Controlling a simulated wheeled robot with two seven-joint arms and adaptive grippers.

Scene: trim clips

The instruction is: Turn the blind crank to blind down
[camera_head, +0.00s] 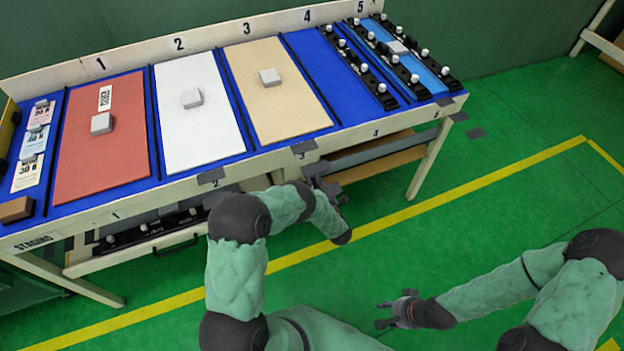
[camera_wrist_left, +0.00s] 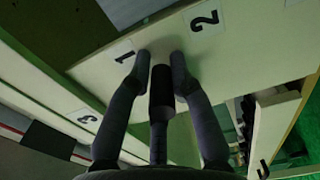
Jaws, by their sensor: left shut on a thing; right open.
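My left gripper (camera_head: 326,184) is at the front edge of the long table, near its label 3. No blind is recognisable in either view. In the head view the held piece is too small to make out. My right gripper (camera_head: 392,312) is open and empty above the green floor, well away from the table.
The table carries a red panel (camera_head: 85,150), a white panel (camera_head: 185,140) and a beige panel (camera_head: 290,105), each with a grey block. Black strips with white knobs (camera_head: 415,78) stand at its right end. A drawer (camera_head: 145,238) is under the left side. The floor (camera_head: 490,200) in front is clear.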

